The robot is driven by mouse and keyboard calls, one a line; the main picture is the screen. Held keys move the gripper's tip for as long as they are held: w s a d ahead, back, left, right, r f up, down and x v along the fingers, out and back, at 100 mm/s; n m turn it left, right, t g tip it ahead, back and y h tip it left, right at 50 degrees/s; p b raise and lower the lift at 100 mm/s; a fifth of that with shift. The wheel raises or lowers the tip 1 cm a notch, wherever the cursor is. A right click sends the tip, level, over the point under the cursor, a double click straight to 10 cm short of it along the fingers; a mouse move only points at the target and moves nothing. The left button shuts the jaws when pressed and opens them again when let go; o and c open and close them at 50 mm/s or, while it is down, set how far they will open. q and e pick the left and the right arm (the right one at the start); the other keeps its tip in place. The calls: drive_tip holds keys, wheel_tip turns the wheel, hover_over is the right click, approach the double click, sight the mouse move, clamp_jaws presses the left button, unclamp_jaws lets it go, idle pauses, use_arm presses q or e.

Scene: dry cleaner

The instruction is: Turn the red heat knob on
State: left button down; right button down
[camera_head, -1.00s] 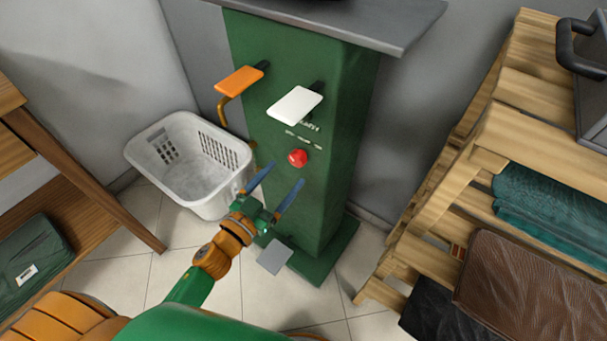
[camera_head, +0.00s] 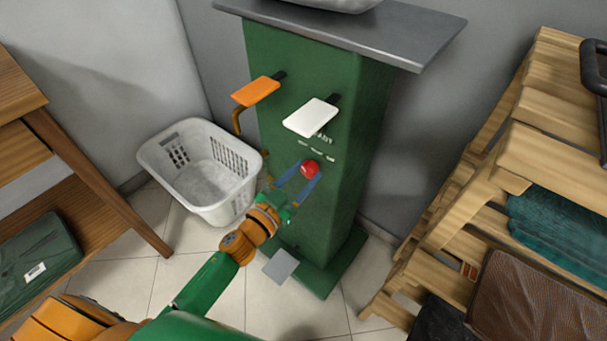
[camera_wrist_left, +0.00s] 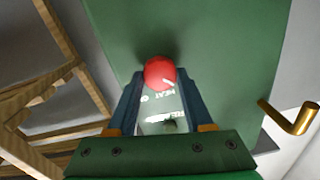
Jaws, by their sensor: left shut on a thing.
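The red heat knob (camera_head: 310,168) is on the front of the green machine column (camera_head: 340,205), below the white lever and some small white markings. My left gripper (camera_head: 297,174) reaches up to it from below, its blue fingers shut on the knob's sides. In the left wrist view the knob (camera_wrist_left: 160,73) sits between the tips of the two fingers (camera_wrist_left: 160,88). A white pointer mark shows on the knob's face. The word HEAT and other lettering show beside it, partly hidden. My right gripper is not in view.
An orange lever (camera_head: 257,91) and a white lever (camera_head: 311,117) stick out above the knob. A grey pedal (camera_head: 280,266) is low in front. A white basket (camera_head: 205,205) stands left, a wooden rack (camera_head: 480,170) right, a wooden shelf (camera_head: 95,185) far left.

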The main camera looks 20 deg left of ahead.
use_arm(q)
drive_tip(key=m, duration=0.5)
drive_tip(key=shift+f, duration=0.1)
drive_tip(key=m+b, duration=0.1)
drive_tip(key=m, duration=0.2)
drive_tip(key=shift+m, duration=0.4)
drive_tip(key=m, duration=0.3)
drive_tip(key=shift+f+m+h+b, duration=0.1)
drive_tip(key=shift+m+h+b, duration=0.25)
drive_tip(key=shift+m+h, duration=0.05)
drive_tip(key=m, duration=0.4)
drive_tip(key=shift+m+b, duration=0.3)
drive_tip(key=shift+b, duration=0.1)
drive_tip(key=shift+m, duration=0.6)
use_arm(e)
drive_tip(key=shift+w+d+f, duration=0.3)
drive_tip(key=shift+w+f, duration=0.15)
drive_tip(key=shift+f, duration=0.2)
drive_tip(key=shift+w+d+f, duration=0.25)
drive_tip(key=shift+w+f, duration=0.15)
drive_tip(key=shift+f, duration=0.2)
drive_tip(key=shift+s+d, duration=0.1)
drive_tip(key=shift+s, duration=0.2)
